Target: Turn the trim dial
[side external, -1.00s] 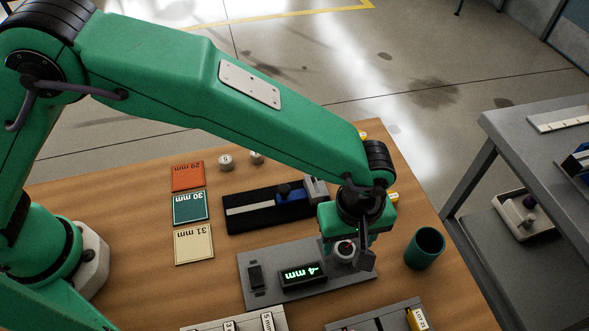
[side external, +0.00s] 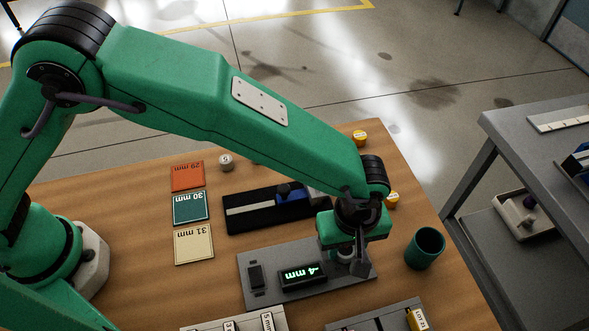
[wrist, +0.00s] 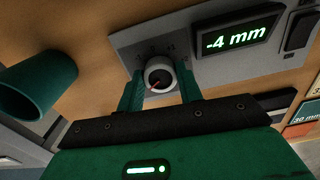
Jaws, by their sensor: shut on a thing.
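The trim dial (wrist: 160,74) is a small round white knob with a dark face and a red pointer mark. It sits on a grey panel (wrist: 122,42) beside a display (wrist: 237,34) that reads -4 mm in green. My gripper (wrist: 160,89) is shut on the dial, with one green finger on each side of it in the wrist view. In the side view my gripper (side external: 350,256) points down over the right part of the panel and mostly hides the dial. The same display (side external: 302,276) appears upside down there.
A dark green cup (side external: 425,248) stands close to the right of the panel. A black fixture (side external: 240,218) with a blue part lies behind it. Cards marked 29, 30 and 31 mm (side external: 194,245) lie left. Trays (side external: 240,322) stand at the front.

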